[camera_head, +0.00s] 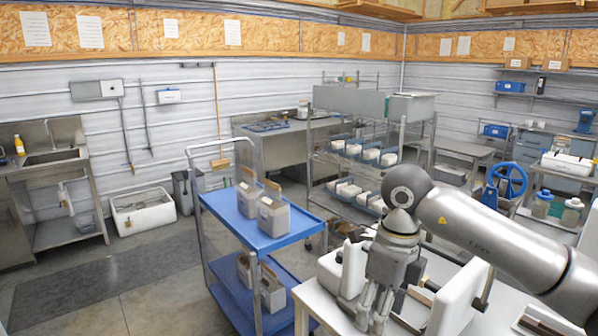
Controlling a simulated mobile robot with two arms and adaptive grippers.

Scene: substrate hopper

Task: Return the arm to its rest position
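My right arm (490,232) comes in from the right edge and reaches over a white table in the foreground. Its gripper (371,318) points down between white block-like parts of a device on the table. The two fingers show as grey links low in the picture. The space between their tips is not clear, so I cannot tell whether they are open or shut, or whether they touch anything. My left arm and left gripper are not in view.
A blue two-tier cart (225,212) with several grey containers stands left of the table (314,310). A white device part (461,298) stands right of the gripper. A wire rack (398,135) with trays is behind.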

